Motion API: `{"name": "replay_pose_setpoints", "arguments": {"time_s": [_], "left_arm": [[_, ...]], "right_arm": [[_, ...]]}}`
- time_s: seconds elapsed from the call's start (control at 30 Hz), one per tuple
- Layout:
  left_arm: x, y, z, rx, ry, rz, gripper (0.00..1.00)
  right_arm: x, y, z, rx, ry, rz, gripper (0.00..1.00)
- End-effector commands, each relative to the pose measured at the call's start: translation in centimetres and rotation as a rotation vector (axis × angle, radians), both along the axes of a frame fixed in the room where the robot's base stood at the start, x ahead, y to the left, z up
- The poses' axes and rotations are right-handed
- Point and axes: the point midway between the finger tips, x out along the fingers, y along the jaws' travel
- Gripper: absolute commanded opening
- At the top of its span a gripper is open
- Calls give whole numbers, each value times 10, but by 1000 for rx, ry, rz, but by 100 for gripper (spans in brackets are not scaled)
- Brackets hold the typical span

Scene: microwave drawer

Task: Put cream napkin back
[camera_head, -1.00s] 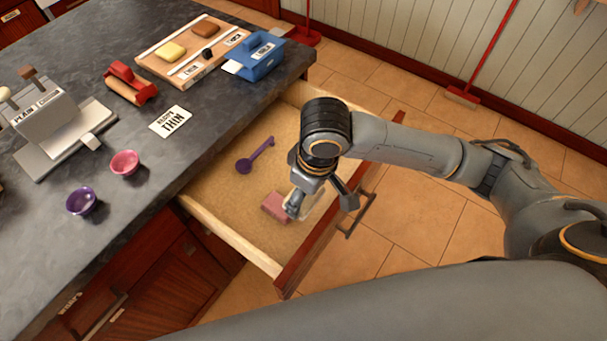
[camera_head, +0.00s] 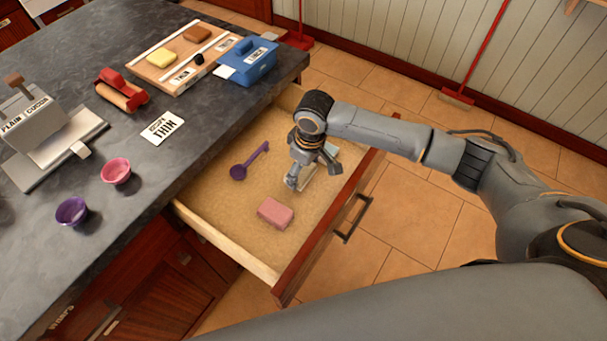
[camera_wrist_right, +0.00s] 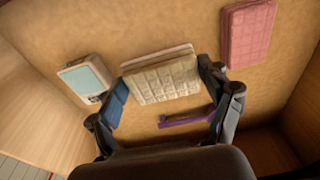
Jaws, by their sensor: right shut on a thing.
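The cream napkin (camera_wrist_right: 160,78) is a folded, quilted cloth. In the right wrist view it sits between the two fingers of my right gripper (camera_wrist_right: 163,85), which is shut on it. In the head view my right gripper (camera_head: 297,182) is over the open drawer (camera_head: 222,236), and a pale part of the napkin (camera_head: 308,180) shows beside it. Whether the napkin touches the drawer floor is hard to tell. The pink folded cloth (camera_head: 275,213) lies apart from it in the drawer. My left gripper is not in view.
A purple spoon (camera_head: 245,163) and a small device with a pale blue screen (camera_wrist_right: 85,77) lie in the drawer. Purple (camera_head: 72,211) and pink (camera_head: 117,171) bowls stand on the dark counter. The near-left drawer floor is clear.

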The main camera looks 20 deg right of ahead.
Motion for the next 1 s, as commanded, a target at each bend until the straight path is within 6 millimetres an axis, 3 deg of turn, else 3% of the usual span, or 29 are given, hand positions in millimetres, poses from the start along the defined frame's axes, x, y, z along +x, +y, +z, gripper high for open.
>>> {"name": "replay_pose_setpoints", "arguments": {"time_s": [0.3, 0.67, 0.7, 0.77, 0.8, 1.0], "left_arm": [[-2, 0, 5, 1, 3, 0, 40], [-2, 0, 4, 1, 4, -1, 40], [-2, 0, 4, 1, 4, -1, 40], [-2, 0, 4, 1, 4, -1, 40], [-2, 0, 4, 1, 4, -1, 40], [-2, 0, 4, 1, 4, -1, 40]], "right_arm": [[5, -2, -35, -1, 2, 0, 50], [5, -2, -40, 0, 0, 0, 50], [5, -2, -40, 0, 0, 0, 83], [5, -2, -39, 0, 0, 0, 95], [5, -2, -39, 0, 0, 0, 100], [5, -2, -39, -1, -1, 0, 100]]}}
